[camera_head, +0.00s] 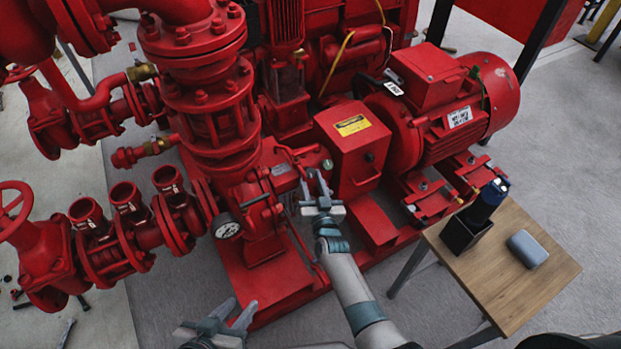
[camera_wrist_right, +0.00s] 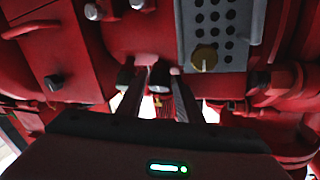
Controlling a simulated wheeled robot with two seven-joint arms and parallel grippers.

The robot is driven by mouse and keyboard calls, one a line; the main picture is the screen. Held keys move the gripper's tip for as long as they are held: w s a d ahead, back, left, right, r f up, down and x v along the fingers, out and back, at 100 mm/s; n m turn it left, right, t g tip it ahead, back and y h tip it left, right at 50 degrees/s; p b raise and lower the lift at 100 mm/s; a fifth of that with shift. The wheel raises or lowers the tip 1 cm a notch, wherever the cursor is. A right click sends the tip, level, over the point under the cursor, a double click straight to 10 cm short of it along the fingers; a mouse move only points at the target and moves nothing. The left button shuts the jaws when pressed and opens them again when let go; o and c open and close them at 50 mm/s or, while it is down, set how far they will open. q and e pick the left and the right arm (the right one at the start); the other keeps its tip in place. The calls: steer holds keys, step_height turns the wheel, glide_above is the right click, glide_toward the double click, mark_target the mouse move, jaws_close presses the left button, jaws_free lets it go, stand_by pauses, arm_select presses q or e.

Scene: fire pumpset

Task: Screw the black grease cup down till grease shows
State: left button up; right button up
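My right gripper (camera_head: 318,188) reaches in beside the red pump's bearing housing, left of the red guard box with the yellow label. In the right wrist view its two fingers (camera_wrist_right: 152,80) point ahead and stand apart. A small dark round cap (camera_wrist_right: 160,75), which looks like the black grease cup, shows between the fingertips, with a gap beside the left finger. I cannot tell whether the right finger touches it. I see no grease on it. In the head view I cannot make the cup out. My left gripper (camera_head: 228,312) is open and empty, low at the front.
The guard box (camera_head: 352,150) and red motor (camera_head: 455,105) stand to the right. A pressure gauge (camera_head: 226,226) is at the left. A wooden table (camera_head: 510,290) holds a black holder (camera_head: 465,235) with a dark cylinder and a grey-blue case (camera_head: 528,249). A perforated grey plate (camera_wrist_right: 225,20) is close by.

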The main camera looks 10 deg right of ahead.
stand_by(0.4)
steer(key=shift+d+f+n+y+b, duration=0.1)
steer(key=shift+n+y+b, duration=0.45)
steer(key=shift+n, duration=0.15)
steer(key=shift+d+f+n+y+b, duration=0.1)
steer(key=shift+n+y+b, duration=0.45)
steer(key=shift+n, duration=0.15)
steer(key=n+y+b, duration=0.1)
steer(key=n, duration=0.1)
steer(key=n+g+y+b, duration=0.1)
steer(key=n+y+b, duration=0.1)
steer(key=n+y, duration=0.1)
steer(key=shift+d+r+n+g+b, duration=0.1)
steer(key=shift+d+n+g+b, duration=0.2)
steer(key=shift+b, duration=0.05)
steer(key=p+v, duration=0.3)
steer(key=v, duration=1.5)
steer(key=s+a+r+g+b, duration=0.1)
steer(key=s+a+g, duration=0.1)
steer(key=s, duration=0.5)
steer(key=s+a+r+m+g+b, duration=0.1)
steer(key=s+a+g, duration=0.1)
steer(key=s, duration=0.5)
steer(key=shift+s+a+g+h+b, duration=0.3)
steer(key=shift+a+h, duration=0.1)
steer(key=shift+a, duration=0.2)
